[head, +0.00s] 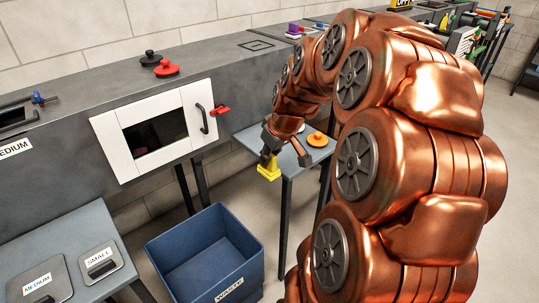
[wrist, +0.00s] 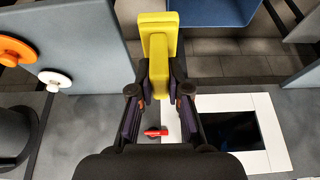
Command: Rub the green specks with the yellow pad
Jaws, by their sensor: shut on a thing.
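My gripper (head: 268,155) is shut on the yellow pad (head: 268,171) and holds it near the left edge of the small side table. In the wrist view, the fingers of my gripper (wrist: 158,90) close around the handle of the yellow pad (wrist: 158,22), whose wider block points away from me. I cannot make out any green specks in either view. The dark opening (head: 158,136) in the white-framed hatch is too dim to show what is inside.
The blue waste bin (head: 207,255) stands below, left of my gripper. An orange knobbed disc (head: 318,140) lies on the side table (head: 285,164).

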